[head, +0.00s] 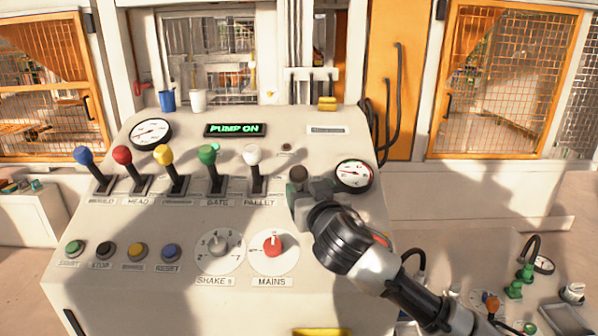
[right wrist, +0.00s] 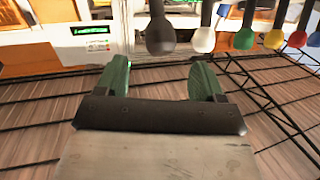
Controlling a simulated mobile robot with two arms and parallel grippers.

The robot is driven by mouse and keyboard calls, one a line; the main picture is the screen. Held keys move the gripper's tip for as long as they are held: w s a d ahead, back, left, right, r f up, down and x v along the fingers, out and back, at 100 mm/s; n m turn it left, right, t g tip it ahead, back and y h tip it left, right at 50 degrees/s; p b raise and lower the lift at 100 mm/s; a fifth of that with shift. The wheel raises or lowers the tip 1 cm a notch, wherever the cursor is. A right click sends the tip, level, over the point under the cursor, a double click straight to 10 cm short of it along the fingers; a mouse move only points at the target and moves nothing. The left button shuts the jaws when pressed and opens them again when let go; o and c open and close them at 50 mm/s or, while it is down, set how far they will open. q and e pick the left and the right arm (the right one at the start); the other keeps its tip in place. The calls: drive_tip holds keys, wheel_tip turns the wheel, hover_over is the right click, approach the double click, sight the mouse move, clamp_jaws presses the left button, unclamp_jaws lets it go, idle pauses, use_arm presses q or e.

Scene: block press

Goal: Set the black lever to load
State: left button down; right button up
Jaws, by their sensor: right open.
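The black lever (head: 299,173) is the rightmost in the row of levers on the sloping console. Only its dark knob shows in the head view; its slot and label are hidden behind my right gripper. My right gripper (head: 312,192) is at this lever, its two green fingers apart. In the right wrist view the black lever (right wrist: 160,36) stands ahead of the open fingers (right wrist: 160,80), in line with the gap between them. I cannot tell whether they touch it. My left gripper is out of view.
The white lever (head: 252,156) stands close on the left, then the green lever (head: 208,155) and several more. A gauge (head: 353,173) sits close on the right. Below are the red mains knob (head: 273,246) and a grey selector (head: 218,246). The display (head: 234,129) reads PUMP ON.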

sight(301, 178)
drive_tip(key=p+x, duration=0.1)
drive_tip(key=x, duration=0.5)
drive_tip(key=shift+p, duration=0.4)
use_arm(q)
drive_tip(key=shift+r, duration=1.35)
use_arm(e)
drive_tip(key=shift+x, duration=0.85)
drive_tip(key=shift+f, duration=0.1)
